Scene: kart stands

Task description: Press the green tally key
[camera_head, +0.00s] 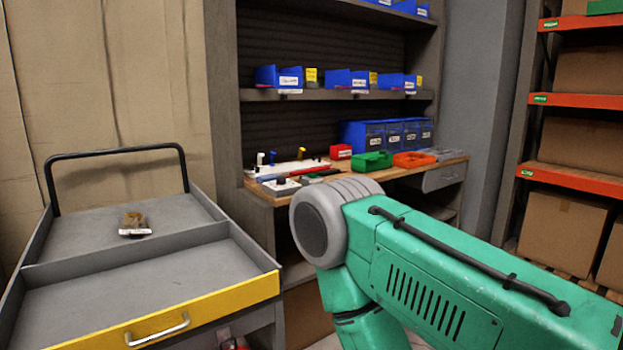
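I cannot make out a green tally key for certain. On the wooden workbench (400,172) at the back centre, a small pale box with a dark top (282,186) stands near the front left edge. A small dark and green item (318,174) lies just right of it, too small to identify. My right arm, teal with a grey joint, comes in from the right and bends downward in front of the bench's lower part. Its gripper is out of the picture. My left arm and gripper do not show.
A grey cart (130,285) with a yellow front edge stands at left, a small brownish item (134,224) on it. Green (373,161) and orange (413,159) bins sit on the bench. A rack with orange beams (575,100) stands at right.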

